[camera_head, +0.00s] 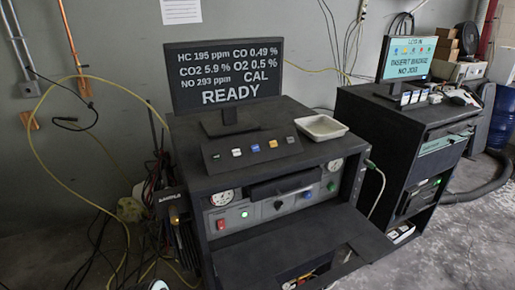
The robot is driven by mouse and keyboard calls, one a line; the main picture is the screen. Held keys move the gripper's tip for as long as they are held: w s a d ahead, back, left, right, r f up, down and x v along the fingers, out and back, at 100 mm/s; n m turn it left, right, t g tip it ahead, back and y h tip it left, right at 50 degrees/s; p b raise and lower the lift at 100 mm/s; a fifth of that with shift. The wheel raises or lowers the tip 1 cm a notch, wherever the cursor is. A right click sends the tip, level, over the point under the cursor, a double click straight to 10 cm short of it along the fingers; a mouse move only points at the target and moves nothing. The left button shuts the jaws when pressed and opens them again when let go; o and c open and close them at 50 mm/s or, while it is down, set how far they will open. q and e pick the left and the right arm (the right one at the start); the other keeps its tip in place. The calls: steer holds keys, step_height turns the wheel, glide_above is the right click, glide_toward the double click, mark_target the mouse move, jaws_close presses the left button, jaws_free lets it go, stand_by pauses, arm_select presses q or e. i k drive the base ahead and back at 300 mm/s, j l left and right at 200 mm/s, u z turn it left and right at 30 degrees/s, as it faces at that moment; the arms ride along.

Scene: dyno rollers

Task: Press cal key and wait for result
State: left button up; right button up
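A dark monitor (226,75) stands on the left black cabinet. Its white text reads HC 195 ppm, CO 0.49 %, CO2 5.9 %, O2 0.5 %, NO 293 ppm, CAL and READY. In front of it a sloped black key panel (251,162) carries a row of several small keys.
A white tray (321,127) sits right of the key panel. Gauges and a lit green button (244,214) are on the cabinet front (290,205). A flap juts out below. The second cabinet (385,130) at right bears a screen reading INSERT BADGE, NO JOB. Cables hang at left.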

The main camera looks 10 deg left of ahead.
mark_target(273, 144)
steer(key=i+l, duration=0.1)
steer(key=l, duration=1.15)
steer(key=i+l+u, duration=0.1)
steer(key=l, duration=0.5)
steer(key=l+u, duration=0.2)
steer(key=u, duration=0.95)
steer(key=i+l, duration=0.05)
